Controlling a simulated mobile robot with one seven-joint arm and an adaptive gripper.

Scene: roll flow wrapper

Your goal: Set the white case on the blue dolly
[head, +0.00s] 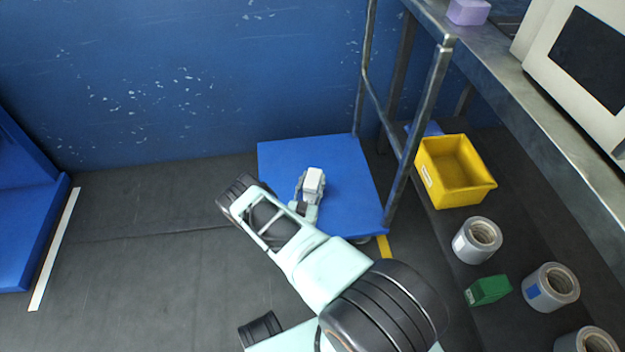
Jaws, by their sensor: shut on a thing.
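The white case (314,180) is a small pale block held in my gripper (310,188). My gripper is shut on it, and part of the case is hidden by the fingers. In the head view the gripper and case appear over the middle of the platform. I cannot tell whether the case touches the platform.
A shelf unit stands at the right, with a yellow bin (456,172), several grey rolls (478,240) and a green box (488,290) low down. A blue wall (200,80) runs behind the dolly. The floor (140,260) at left is clear.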

